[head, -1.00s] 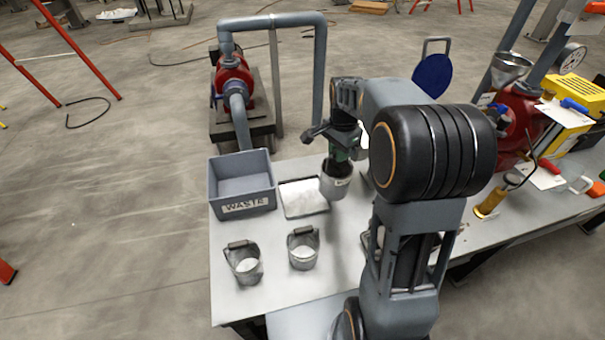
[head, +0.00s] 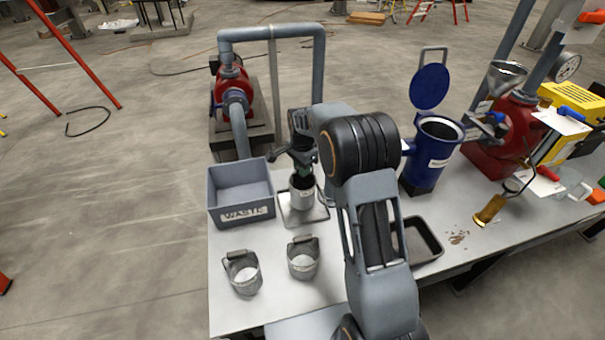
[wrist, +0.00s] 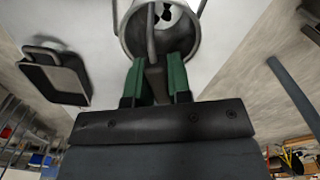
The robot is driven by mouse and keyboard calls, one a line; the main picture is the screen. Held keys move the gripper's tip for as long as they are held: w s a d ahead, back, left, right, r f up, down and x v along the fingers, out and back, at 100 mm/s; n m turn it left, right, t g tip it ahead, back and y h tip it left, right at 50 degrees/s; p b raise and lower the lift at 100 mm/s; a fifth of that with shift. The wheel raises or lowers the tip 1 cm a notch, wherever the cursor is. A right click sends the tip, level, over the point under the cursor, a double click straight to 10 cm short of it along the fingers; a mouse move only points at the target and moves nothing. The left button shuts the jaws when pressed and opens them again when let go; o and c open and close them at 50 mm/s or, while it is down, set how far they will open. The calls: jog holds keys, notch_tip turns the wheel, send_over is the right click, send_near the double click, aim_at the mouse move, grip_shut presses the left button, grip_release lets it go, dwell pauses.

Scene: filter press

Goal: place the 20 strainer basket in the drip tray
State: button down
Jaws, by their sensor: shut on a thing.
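My gripper (head: 303,170) is shut on the handle of a grey metal strainer basket (head: 301,194). The basket hangs upright below the jaws, and its label is too small to read. In the wrist view, the green fingers (wrist: 156,78) grip the handle, and the basket's round rim (wrist: 197,40) is at the top. In the head view the basket is over a shallow pale tray (head: 321,215) beside the waste bin. I cannot tell whether it touches the tray. A shallow dark tray (head: 432,254) lies empty farther right. I cannot tell which is the drip tray.
The grey WASTE bin (head: 241,211) stands just left of the pale tray. Two handled baskets, one left (head: 243,273) and one right (head: 303,259), stand nearer. A blue strainer housing (head: 427,165) with its lid up stands to the right.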

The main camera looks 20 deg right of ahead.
jog(key=shift+f, duration=1.35)
jog(key=c, duration=1.1)
grip_release()
jog(key=shift+o, duration=0.2)
